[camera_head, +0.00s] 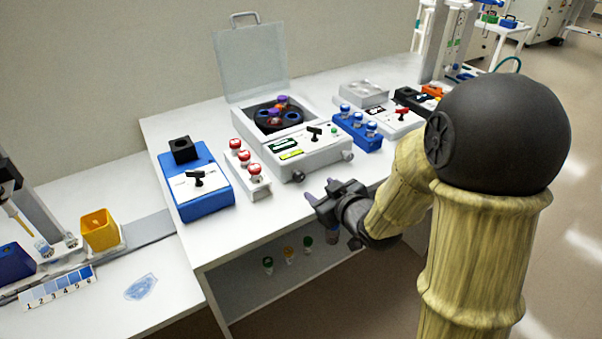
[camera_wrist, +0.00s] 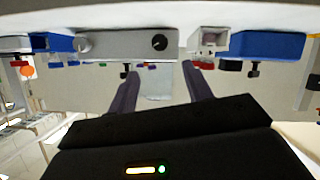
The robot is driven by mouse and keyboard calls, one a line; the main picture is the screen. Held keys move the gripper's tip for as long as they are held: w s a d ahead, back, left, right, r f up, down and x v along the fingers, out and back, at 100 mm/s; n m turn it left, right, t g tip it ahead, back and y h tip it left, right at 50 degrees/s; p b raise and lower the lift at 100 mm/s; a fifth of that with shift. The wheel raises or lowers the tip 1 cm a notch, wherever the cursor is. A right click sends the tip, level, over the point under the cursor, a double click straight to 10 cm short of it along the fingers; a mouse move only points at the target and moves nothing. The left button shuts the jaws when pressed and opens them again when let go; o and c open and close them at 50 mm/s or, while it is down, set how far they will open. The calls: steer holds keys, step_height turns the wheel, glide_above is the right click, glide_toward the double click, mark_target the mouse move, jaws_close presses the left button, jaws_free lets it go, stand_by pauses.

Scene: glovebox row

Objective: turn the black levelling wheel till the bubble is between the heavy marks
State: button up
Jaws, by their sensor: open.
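A grey centrifuge (camera_head: 325,157) with its clear lid raised stands mid-bench. A dark round wheel (camera_head: 298,176), which I take for the levelling wheel, is on its front face; it shows black in the wrist view (camera_wrist: 160,42). A yellow-green strip (camera_head: 291,154) on top looks like the level vial; its bubble and marks are too small to read. My gripper (camera_head: 320,190) is open and empty in front of the centrifuge, apart from the wheel. In the upside-down wrist view, its fingers (camera_wrist: 160,70) point towards the front face, with the wheel between their lines.
A second, grey knob (camera_head: 347,155) is at the front right corner. A white rack of red-capped tubes (camera_head: 250,175) and a blue device (camera_head: 195,185) stand left. A blue tube rack (camera_head: 357,130) stands right. The bench's front strip is clear.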

mark_target(302, 176)
steer(key=x, duration=1.2)
steer(key=shift+w+a, duration=0.1)
steer(key=c, duration=1)
steer(key=shift+m+p, duration=0.3)
steer(key=shift+p, duration=0.25)
steer(key=m+p, duration=0.1)
steer(key=m+g+y+p, duration=0.1)
steer(key=p, duration=0.1)
steer(key=shift+w+d+r+y, duration=0.15)
steer(key=shift+d+r+y, duration=0.1)
steer(key=shift+y, duration=0.05)
steer(key=shift+w+d+m+g+y+p, duration=0.15)
steer(key=shift+m+g+y+p, duration=0.2)
steer(key=shift+m+p, duration=0.45)
steer(key=shift+f+m+y+p, duration=0.1)
steer(key=shift+m+y+p, duration=0.45)
steer(key=shift+p, duration=0.45)
steer(key=shift+f+m+y+p, duration=0.15)
steer(key=shift+m+y+p, duration=0.15)
steer(key=shift+m+p, duration=0.15)
